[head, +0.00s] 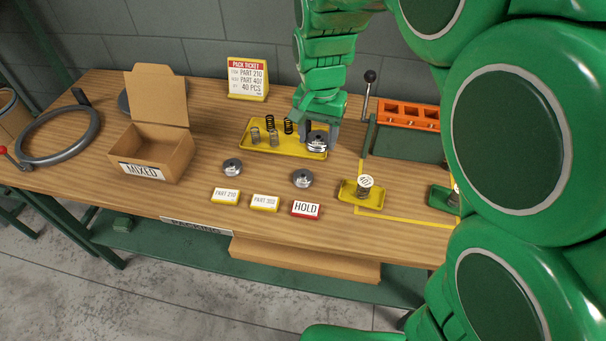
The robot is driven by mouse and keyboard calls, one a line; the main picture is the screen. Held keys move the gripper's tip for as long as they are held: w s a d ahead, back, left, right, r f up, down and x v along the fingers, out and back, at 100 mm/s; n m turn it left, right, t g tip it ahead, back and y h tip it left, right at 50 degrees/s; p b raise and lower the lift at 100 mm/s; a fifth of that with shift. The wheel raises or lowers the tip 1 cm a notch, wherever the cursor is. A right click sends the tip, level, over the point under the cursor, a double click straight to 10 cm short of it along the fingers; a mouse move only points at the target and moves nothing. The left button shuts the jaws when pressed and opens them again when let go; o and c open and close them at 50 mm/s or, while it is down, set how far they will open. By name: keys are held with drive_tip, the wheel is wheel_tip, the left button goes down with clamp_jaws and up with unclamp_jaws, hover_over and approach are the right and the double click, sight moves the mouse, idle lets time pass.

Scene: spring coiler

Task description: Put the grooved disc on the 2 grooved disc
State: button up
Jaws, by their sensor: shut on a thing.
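My gripper (318,128) is shut on a grey grooved disc (317,144) with a pale label. It holds it at the right end of the yellow tray; I cannot tell whether the disc touches the tray. Two similar grooved discs lie on the bench in front: one (232,167) behind the PART 210 sign, one (302,179) behind the HOLD sign. Their labels are too small to read, so I cannot tell which is the 2 grooved disc. My gripper is above and behind the disc near HOLD.
The yellow tray (248,139) holds several springs. Right of the discs, a small yellow tray (349,200) bears a white-topped spring. An open MIXED box (166,150) stands left. An orange rack (409,114) and lever (367,93) stand right. Bare bench surrounds the two discs.

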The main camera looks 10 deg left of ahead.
sight(309, 149)
drive_tip(key=s+d+f+m, duration=0.1)
drive_tip(key=s+d+f, duration=0.1)
drive_tip(key=s, duration=0.8)
drive_tip(key=w+a+f, duration=0.1)
drive_tip(key=w, duration=0.2)
drive_tip(key=w+a+f, duration=0.1)
drive_tip(key=w, duration=0.1)
drive_tip(key=w+a+f, duration=0.1)
drive_tip(key=w+f, duration=0.1)
drive_tip(key=w, duration=0.1)
drive_tip(key=shift+w+a, duration=0.3)
drive_tip(key=shift+a, duration=0.1)
drive_tip(key=w+f, duration=0.1)
drive_tip(key=w+a+f, duration=0.1)
drive_tip(key=w+f, duration=0.1)
drive_tip(key=f, duration=0.1)
drive_tip(key=shift+a, duration=0.25)
drive_tip(key=shift+w+a+f, duration=0.3)
drive_tip(key=shift+w+f, duration=0.25)
drive_tip(key=shift+f, duration=0.2)
drive_tip(key=shift+w+a+f, duration=0.1)
drive_tip(key=shift+f, duration=1.55)
drive_tip(key=shift+f, duration=0.1)
drive_tip(key=o, duration=1.3)
